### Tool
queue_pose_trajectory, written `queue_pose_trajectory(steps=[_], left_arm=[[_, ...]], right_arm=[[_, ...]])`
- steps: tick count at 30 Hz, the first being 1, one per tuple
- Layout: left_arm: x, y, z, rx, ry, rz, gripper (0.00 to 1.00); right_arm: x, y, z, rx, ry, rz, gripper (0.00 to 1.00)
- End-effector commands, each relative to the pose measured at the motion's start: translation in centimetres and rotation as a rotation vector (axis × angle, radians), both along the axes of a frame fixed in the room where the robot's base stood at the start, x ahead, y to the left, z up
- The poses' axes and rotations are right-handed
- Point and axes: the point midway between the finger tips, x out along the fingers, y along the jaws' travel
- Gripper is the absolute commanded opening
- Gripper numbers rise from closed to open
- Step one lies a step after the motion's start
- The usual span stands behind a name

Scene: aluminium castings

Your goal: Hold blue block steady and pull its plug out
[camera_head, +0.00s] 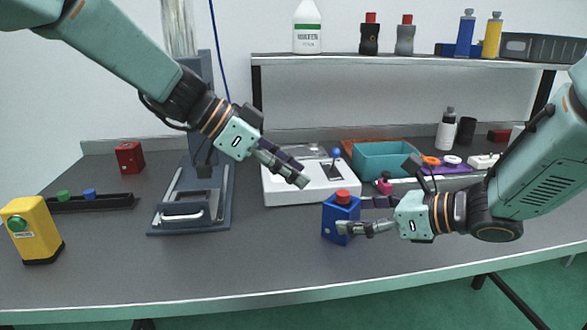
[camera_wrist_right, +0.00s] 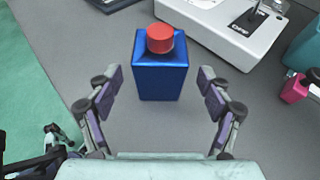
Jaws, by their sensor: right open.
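The blue block (camera_head: 338,222) stands upright on the grey table, right of centre near the front edge. Its red plug (camera_head: 343,197) sits in the top; both also show in the right wrist view, block (camera_wrist_right: 160,78) and plug (camera_wrist_right: 160,39). My right gripper (camera_head: 356,215) is at the block from the right, its fingers open. In the right wrist view the fingers (camera_wrist_right: 161,84) stand apart on either side of the block, with gaps to it. My left gripper (camera_head: 291,171) is in the air up and left of the block, over the white device; its finger opening is unclear.
A white device (camera_head: 285,190) with a blue-knobbed lever stands behind the block. A teal bin (camera_head: 385,159) is behind to the right, with a pink item (camera_head: 384,186) near it. A dark press-like stand (camera_head: 189,227) is to the left. The front left-middle table is clear.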

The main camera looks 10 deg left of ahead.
Motion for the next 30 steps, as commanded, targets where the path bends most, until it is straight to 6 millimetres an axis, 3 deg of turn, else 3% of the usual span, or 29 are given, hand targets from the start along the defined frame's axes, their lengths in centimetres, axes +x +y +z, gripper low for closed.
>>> queue_pose_trajectory(steps=[5,18,30], left_arm=[[0.0,-0.4,0.0,-0.010,0.000,0.002,0.38],[0.0,-0.3,0.0,-0.008,0.000,0.003,0.38],[0.0,-0.3,0.0,-0.008,0.000,0.003,0.38]], right_arm=[[0.4,0.7,-0.4,-0.002,0.001,0.000,0.79],[2.8,5.6,-2.7,-0.002,0.000,0.002,0.79],[3.3,6.5,-3.0,0.000,0.000,0.000,0.79]])
